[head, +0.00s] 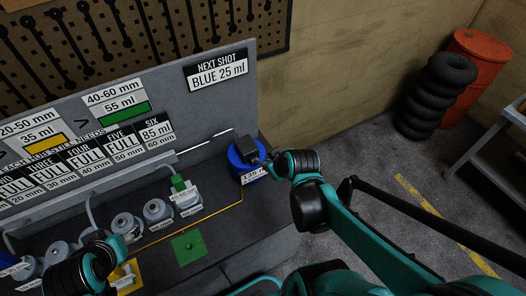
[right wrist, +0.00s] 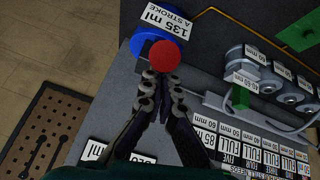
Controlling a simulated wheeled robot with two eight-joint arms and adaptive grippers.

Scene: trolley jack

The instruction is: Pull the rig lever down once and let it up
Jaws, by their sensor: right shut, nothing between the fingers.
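The rig lever's red round knob (right wrist: 165,56) shows in the right wrist view, right at the tips of my right gripper (right wrist: 160,80). Its fingers are together with nothing between them; I cannot tell whether they touch the knob. The blue pump body (right wrist: 150,40), labelled 135 ml a stroke, is behind the knob. In the head view my right gripper (head: 251,150) is over the blue pump body (head: 236,160) and hides the knob. My left gripper (head: 118,268) is at the lower left, by a yellow plate (head: 128,279); its finger opening is unclear.
Several grey capped hubs (head: 157,210) line the bench, one with a green block (head: 180,183). A green square (head: 188,247) lies in front. A sign panel (head: 220,72) stands behind. Stacked tyres (head: 437,95) and a red drum (head: 478,65) stand at the right.

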